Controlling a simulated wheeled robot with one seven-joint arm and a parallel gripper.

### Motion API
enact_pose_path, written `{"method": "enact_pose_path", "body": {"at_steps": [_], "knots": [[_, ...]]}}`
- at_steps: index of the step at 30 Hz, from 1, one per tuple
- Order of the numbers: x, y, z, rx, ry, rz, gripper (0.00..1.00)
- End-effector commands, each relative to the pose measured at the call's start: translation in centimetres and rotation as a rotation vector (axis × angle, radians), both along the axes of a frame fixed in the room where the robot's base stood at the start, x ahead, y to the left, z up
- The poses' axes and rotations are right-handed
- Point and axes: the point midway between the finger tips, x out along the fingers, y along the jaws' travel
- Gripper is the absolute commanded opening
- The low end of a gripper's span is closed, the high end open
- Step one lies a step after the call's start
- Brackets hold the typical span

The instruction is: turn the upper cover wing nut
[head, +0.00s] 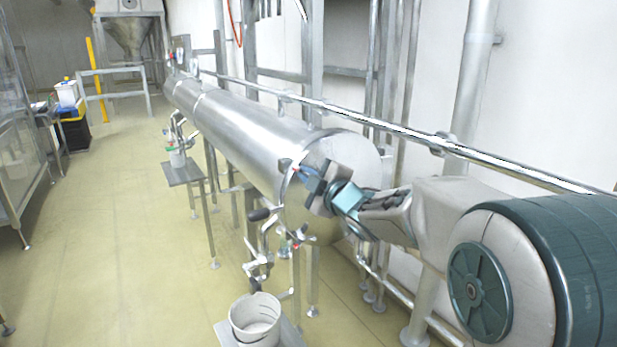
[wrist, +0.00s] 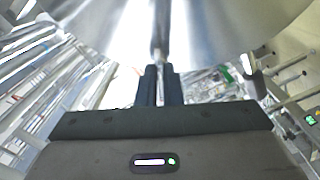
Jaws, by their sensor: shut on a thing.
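My gripper (head: 304,177) reaches from the right to the near end of the long steel cylinder (head: 243,133), at the upper part of its rim. In the wrist view the two dark fingers (wrist: 161,72) are closed together around a narrow metal piece, which looks like the upper cover wing nut (wrist: 159,45). It stands out in front of the shiny curved steel surface. The part between the fingers is hidden. In the head view my gripper covers the nut, so its wings and turn angle cannot be told.
A steel rail (head: 385,126) runs above and behind the cylinder, close to my arm. The floor (head: 120,235) at left is clear.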

Motion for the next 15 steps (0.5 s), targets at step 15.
{"method": "enact_pose_path", "body": {"at_steps": [15], "knots": [[0.03, -0.04, 0.12, 0.408, 0.277, -0.002, 0.00]]}}
